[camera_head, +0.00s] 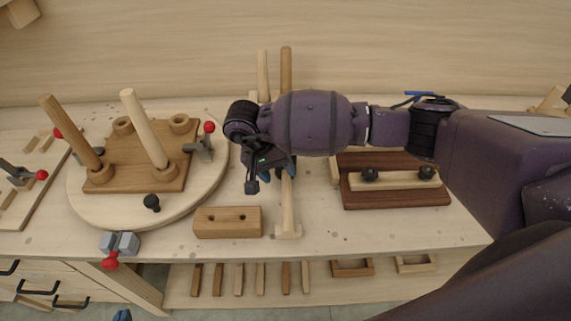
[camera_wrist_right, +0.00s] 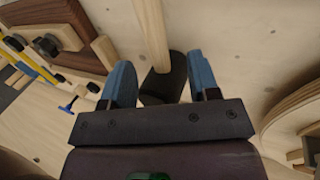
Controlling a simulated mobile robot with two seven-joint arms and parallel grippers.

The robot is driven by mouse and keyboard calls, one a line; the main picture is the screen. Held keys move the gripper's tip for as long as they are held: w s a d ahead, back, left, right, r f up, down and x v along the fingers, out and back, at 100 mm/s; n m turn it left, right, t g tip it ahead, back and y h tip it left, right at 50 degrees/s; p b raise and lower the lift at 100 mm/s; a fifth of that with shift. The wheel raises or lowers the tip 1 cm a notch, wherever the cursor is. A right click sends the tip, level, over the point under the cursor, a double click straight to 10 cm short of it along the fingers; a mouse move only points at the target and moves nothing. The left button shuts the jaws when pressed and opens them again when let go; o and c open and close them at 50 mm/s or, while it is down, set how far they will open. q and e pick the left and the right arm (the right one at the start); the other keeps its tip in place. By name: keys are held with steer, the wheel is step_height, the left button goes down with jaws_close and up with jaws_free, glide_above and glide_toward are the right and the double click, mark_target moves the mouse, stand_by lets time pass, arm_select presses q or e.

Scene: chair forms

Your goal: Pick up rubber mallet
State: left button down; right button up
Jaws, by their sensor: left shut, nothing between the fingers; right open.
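The handle runs away from the gripper toward the top of that view. In the head view my right gripper (camera_head: 277,171) hangs over the bench and hides the mallet head. My left gripper (camera_head: 122,315) shows only as a small blue tip at the bottom edge, shut and empty, far from the mallet.
A drilled wooden block (camera_head: 227,222) and a round turntable (camera_head: 110,212) with posts are to the left. A dark board (camera_head: 400,199) with knobs is to the right.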

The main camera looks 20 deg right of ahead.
mark_target(284, 181)
steer(key=x, duration=0.2)
steer(key=s+p+x, duration=0.1)
steer(key=x, duration=0.1)
steer(key=shift+r, duration=0.1)
steer(key=shift+w+d+f, duration=0.1)
steer(key=shift+d+f, duration=0.05)
steer(key=shift+f, duration=0.3)
jaws_close()
